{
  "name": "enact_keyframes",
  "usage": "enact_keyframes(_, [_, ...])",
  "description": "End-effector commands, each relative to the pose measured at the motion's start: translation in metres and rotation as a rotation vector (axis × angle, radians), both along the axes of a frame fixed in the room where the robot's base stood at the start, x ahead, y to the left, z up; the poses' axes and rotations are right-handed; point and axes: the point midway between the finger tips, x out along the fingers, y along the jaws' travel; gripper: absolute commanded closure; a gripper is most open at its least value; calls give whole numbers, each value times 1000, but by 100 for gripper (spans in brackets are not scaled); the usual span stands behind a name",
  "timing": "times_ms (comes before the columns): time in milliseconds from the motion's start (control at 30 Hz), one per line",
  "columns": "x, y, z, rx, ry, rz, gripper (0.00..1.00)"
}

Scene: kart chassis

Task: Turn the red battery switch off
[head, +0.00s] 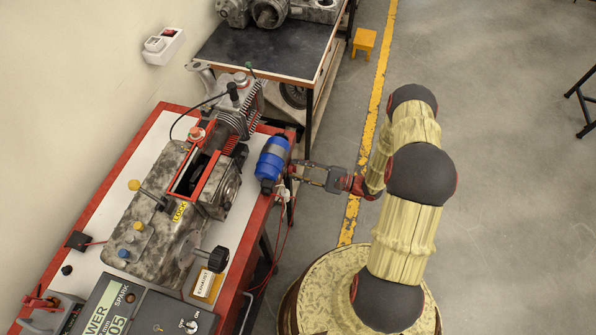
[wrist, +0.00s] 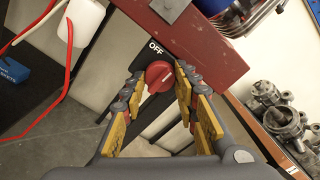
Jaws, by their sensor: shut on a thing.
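The red battery switch (wrist: 157,77) is a round red knob on a dark plate below a red bench rail. The word OFF is printed on the plate (wrist: 153,50), above and slightly left of the knob. My gripper (wrist: 160,82) has its fingers on both sides of the knob and is shut on it. In the head view my gripper (head: 295,170) reaches in from the right to the bench's right edge, beside a blue cylinder. The knob cannot be made out in the head view.
The blue cylinder (head: 272,158) sits at the bench edge close to my gripper. Red and white wires (head: 283,215) hang below it; a red cable (wrist: 68,60) runs left of the switch. The bench (head: 170,108) carries an engine. Open floor lies to the right.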

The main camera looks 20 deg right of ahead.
Motion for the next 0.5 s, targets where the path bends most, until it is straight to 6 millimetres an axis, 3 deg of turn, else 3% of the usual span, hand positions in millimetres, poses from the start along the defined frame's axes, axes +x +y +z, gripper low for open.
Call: enact_keyframes(500, [1, 0, -1, -285, -392, 0, 95])
